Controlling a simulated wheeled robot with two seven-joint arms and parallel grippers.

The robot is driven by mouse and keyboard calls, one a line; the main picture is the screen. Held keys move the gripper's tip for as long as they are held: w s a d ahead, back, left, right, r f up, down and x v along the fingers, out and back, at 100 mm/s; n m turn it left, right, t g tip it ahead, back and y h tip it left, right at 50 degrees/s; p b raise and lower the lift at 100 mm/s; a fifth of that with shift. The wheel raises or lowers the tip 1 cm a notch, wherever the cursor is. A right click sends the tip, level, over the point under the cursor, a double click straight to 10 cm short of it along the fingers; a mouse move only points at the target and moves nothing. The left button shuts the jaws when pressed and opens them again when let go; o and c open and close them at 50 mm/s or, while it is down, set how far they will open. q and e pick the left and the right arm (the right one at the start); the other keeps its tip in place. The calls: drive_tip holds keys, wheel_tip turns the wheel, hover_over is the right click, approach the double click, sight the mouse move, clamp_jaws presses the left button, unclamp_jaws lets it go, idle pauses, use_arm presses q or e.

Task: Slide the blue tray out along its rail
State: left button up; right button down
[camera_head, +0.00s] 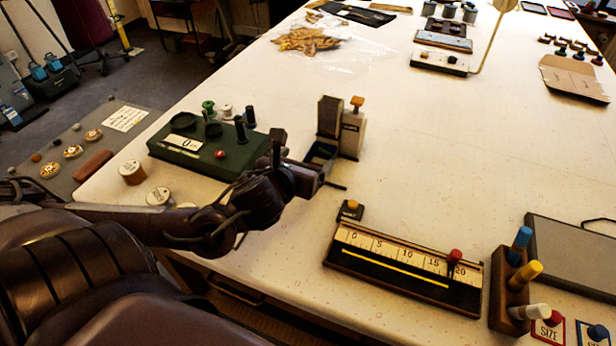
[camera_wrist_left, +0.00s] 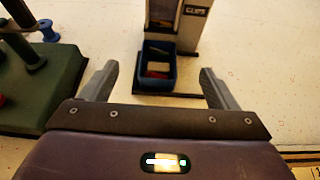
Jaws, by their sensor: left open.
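The small blue tray (camera_head: 322,154) juts from the foot of a grey-beige clips dispenser (camera_head: 352,132) on the table. In the left wrist view the tray (camera_wrist_left: 154,85) holds several coloured pieces and sits on a dark base or rail (camera_wrist_left: 186,95). My left gripper (camera_head: 318,172) is at the tray's near side and partly covers it in the head view. In the left wrist view the gripper (camera_wrist_left: 158,76) is open, with one finger on each side of the tray and a gap on both sides. My right gripper is not in view.
A green device (camera_head: 205,145) with knobs and spools stands left of the dispenser. A numbered slider scale (camera_head: 400,262) with a red knob lies nearer right, beside a small yellow-button block (camera_head: 350,210). A wooden holder (camera_head: 512,295) of coloured pegs stands further right. The table's middle is mostly clear.

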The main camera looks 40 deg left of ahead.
use_arm(q)
wheel_tip(320, 180, down, 4)
drive_tip(key=b, duration=0.2)
drive_tip(key=shift+w+b, duration=0.1)
drive_tip(key=shift+b, duration=0.25)
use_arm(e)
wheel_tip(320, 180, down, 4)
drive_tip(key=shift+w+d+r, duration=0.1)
use_arm(q)
drive_tip(key=shift+w+a, duration=0.1)
drive_tip(key=shift+w+a+f, duration=0.1)
drive_tip(key=shift+w+a, duration=0.1)
drive_tip(key=shift+w, duration=0.4)
drive_tip(key=shift+p+x, duration=0.7)
drive_tip(key=shift+x, duration=2.45)
drive_tip(key=shift+f, duration=0.15)
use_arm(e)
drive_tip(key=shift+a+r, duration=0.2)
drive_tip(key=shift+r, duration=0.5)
